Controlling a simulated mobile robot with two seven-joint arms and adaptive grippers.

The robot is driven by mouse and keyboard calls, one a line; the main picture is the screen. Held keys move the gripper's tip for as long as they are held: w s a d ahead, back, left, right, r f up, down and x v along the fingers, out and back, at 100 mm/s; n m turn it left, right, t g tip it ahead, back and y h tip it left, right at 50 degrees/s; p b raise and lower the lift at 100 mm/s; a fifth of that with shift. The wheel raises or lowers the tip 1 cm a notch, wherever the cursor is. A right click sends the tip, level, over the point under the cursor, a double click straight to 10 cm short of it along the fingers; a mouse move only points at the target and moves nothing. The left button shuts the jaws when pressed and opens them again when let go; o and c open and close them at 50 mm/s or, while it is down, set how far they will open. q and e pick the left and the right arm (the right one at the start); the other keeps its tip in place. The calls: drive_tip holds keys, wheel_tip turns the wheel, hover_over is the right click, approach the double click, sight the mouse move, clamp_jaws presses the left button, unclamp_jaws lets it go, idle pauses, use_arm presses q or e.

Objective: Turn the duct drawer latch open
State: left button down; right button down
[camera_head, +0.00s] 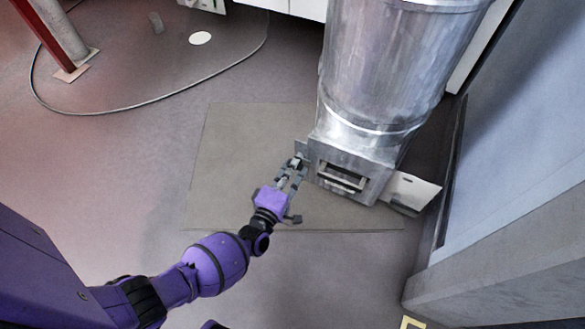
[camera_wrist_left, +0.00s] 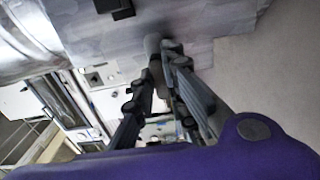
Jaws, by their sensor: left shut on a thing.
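The duct drawer (camera_head: 340,179) is a slotted metal front in the square box at the foot of a big silver duct (camera_head: 392,70). My left gripper (camera_head: 300,162) is at the left edge of that box in the head view. In the left wrist view, its fingertips (camera_wrist_left: 165,62) are closed around a small grey metal piece, which looks like the latch (camera_wrist_left: 153,44), against the sheet-metal face. The fingers cover much of the latch, so its turn angle is hard to tell. My right gripper is not in view.
A white plate (camera_head: 412,190) sticks out right of the duct box. A grey-blue wall (camera_head: 515,140) stands close on the right. The floor panel (camera_head: 235,160) left of the duct is clear.

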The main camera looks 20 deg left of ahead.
use_arm(q)
drive_tip(key=shift+m, duration=0.3)
drive_tip(key=m+p, duration=0.2)
drive_tip(key=m, duration=1.5)
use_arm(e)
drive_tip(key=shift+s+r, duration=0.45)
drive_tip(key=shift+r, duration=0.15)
use_arm(q)
drive_tip(key=shift+m, duration=0.3)
drive_tip(key=c, duration=1.8)
unclamp_jaws()
drive_tip(key=shift+o, duration=0.2)
drive_tip(key=s, duration=1.2)
drive_tip(key=shift+a, duration=0.2)
